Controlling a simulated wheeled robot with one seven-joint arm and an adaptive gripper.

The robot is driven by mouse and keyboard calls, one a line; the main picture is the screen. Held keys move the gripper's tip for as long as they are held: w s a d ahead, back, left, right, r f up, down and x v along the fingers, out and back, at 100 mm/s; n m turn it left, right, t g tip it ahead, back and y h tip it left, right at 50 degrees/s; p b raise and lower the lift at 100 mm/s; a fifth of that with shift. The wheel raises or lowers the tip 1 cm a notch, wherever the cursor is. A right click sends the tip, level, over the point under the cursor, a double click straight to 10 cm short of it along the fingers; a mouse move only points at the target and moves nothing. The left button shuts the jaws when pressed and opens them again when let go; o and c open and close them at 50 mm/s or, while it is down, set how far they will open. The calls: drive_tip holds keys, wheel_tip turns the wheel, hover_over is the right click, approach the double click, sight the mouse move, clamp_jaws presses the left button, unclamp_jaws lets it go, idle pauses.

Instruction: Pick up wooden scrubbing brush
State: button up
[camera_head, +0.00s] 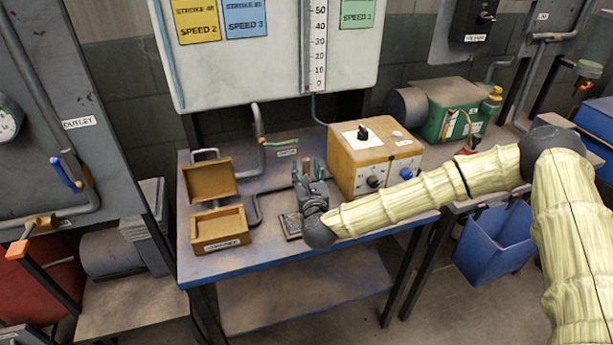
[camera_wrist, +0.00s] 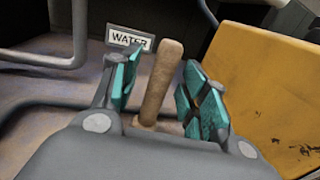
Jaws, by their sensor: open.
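The wooden scrubbing brush shows in the wrist view as a light brown wooden handle (camera_wrist: 162,82), standing up with a lean to the right. My gripper (camera_wrist: 160,90) is open, with one teal-padded finger on each side of the handle. I see a gap on both sides near the handle's top. The lower end of the brush is hidden behind my gripper's body. In the head view, my gripper (camera_head: 309,172) is over the blue-edged bench, left of the yellow control box. The brush is mostly hidden there.
The yellow control box (camera_head: 362,165) stands close to the right of my gripper, and its side fills the right of the wrist view (camera_wrist: 262,85). A wooden box with an open lid (camera_head: 220,228) is at the left. Pipes and a WATER label (camera_wrist: 129,39) lie behind.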

drive_tip(key=shift+w, duration=0.6)
drive_tip(key=shift+c, duration=0.3)
clamp_jaws()
